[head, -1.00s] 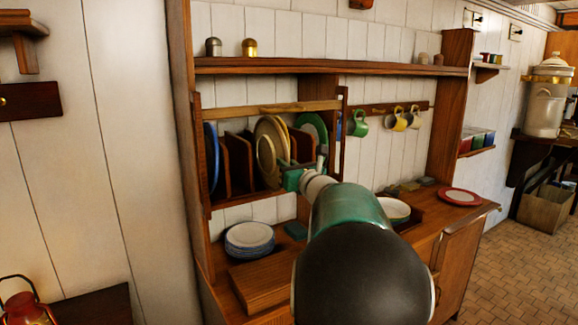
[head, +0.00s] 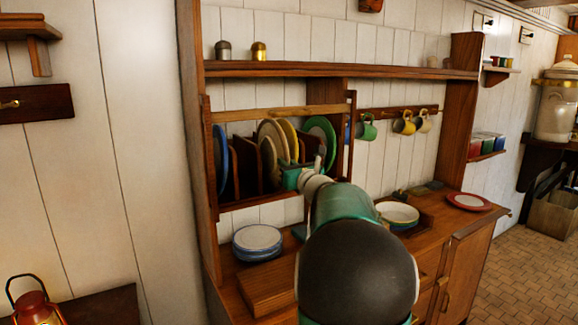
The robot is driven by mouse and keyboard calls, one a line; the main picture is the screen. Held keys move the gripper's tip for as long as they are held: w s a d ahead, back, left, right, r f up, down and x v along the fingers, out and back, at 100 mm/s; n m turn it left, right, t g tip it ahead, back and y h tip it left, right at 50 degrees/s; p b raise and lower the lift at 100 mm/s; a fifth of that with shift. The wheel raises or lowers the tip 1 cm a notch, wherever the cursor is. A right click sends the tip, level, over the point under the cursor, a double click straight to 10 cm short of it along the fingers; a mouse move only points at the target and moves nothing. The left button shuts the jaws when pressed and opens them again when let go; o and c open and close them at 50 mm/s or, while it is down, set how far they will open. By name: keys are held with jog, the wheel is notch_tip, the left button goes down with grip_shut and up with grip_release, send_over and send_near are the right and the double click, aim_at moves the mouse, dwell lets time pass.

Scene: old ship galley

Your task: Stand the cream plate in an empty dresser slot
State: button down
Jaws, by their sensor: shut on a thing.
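A cream plate (head: 267,160) stands on edge, tilted, at the dresser's plate rack (head: 245,203). My gripper (head: 290,176) is at its right edge, shut on it. Another pale plate (head: 270,128) shows behind it, with a yellow plate (head: 290,136) beside that. A green plate (head: 322,136) stands at the rack's right end and a blue plate (head: 219,155) at the left end. Between the blue and cream plates, wooden dividers (head: 246,165) show dark gaps. My gripper hides the lower right of the rack. I cannot tell whether the cream plate rests on the rack floor.
A rail (head: 280,113) crosses the rack's front. Stacked plates (head: 257,240) and a wooden box (head: 268,288) stand on the counter below. Bowls (head: 398,214) and a red-rimmed plate (head: 469,201) lie right. Mugs (head: 404,124) hang on hooks. A red lantern (head: 32,308) stands lower left.

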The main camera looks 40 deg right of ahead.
jog(key=shift+w, duration=0.15)
jog(key=shift+f+x, duration=0.2)
jog(key=shift+x, duration=1.1)
jog(key=shift+f+x, duration=0.25)
jog(key=shift+x, duration=1.05)
jog(key=shift+f+x, duration=0.2)
jog(key=shift+x, duration=1.1)
jog(key=shift+w+d+f, duration=0.15)
jog(key=shift+w+f, duration=0.15)
jog(key=shift+f, duration=0.35)
jog(key=c, duration=1.5)
grip_release()
jog(key=shift+o, duration=0.5)
jog(key=shift+o, duration=1.4)
jog(key=shift+f, duration=0.15)
